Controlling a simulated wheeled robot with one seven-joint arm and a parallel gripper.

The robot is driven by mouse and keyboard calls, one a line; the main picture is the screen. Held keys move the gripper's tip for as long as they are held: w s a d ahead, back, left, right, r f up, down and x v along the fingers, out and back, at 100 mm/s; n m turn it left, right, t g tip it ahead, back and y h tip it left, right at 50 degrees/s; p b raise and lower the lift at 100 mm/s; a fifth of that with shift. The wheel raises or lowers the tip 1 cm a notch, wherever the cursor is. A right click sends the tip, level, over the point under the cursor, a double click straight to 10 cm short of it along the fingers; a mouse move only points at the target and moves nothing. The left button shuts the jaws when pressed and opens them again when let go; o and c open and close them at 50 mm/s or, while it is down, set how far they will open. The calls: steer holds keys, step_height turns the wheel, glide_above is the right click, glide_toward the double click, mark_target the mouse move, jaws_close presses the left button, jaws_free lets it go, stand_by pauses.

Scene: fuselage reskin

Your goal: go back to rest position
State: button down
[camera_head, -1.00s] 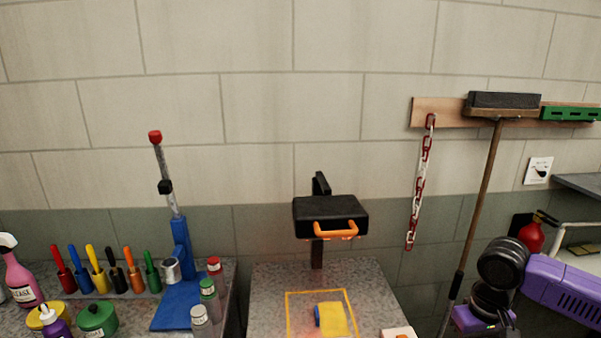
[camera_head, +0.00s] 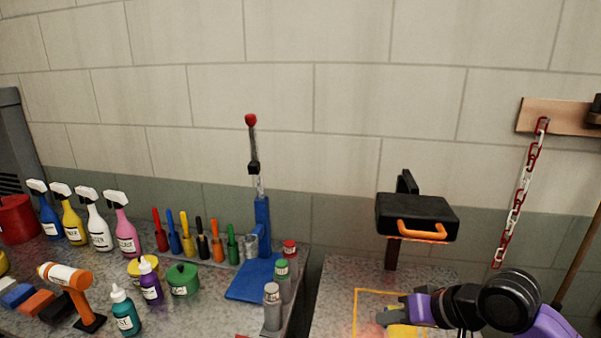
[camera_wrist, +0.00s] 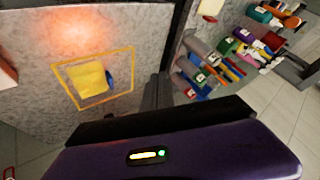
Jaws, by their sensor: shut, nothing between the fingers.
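My purple and black arm reaches in from the lower right of the head view. My gripper (camera_head: 390,315) is at its left end, shut and empty, over the worktop by the yellow square outline. In the wrist view the gripper's dark fingers (camera_wrist: 155,95) show in the middle, beside the outline and apart from the yellow cloth-like piece (camera_wrist: 88,79). That piece lies inside the yellow outline (camera_wrist: 133,68) with a blue roll end at its side. In the head view my gripper partly hides it.
A black box with an orange handle (camera_head: 418,215) stands on a post behind my arm. A blue press (camera_head: 262,225), markers, spray bottles (camera_head: 122,228) and jars crowd the left bench. A red and white chain (camera_head: 518,205) hangs at the right.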

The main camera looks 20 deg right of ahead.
steer(key=w+a+r+m+t+y+b, duration=0.15)
steer(key=a+r+t, duration=0.3)
steer(key=a, duration=0.55)
steer(key=w+a+r+m+t+b, duration=0.15)
steer(key=a+r+t, duration=0.3)
steer(key=a, duration=0.55)
steer(key=s+f+m+h+b, duration=0.1)
steer(key=s+f+h, duration=0.2)
steer(key=s+f, duration=0.6)
steer(key=s+f+m+h+b, duration=0.1)
steer(key=s+f+h, duration=0.2)
steer(key=s+f, duration=0.55)
steer(key=s+d+n+g, duration=0.1)
steer(key=s+d+n, duration=0.2)
steer(key=s, duration=0.7)
steer(key=s+d+r+n+g, duration=0.1)
steer(key=s+d+n, duration=0.2)
steer(key=s, duration=0.7)
steer(key=shift+s+d+n+y+b, duration=0.25)
steer(key=shift+s+n+y+b, duration=0.15)
steer(key=shift+n, duration=0.6)
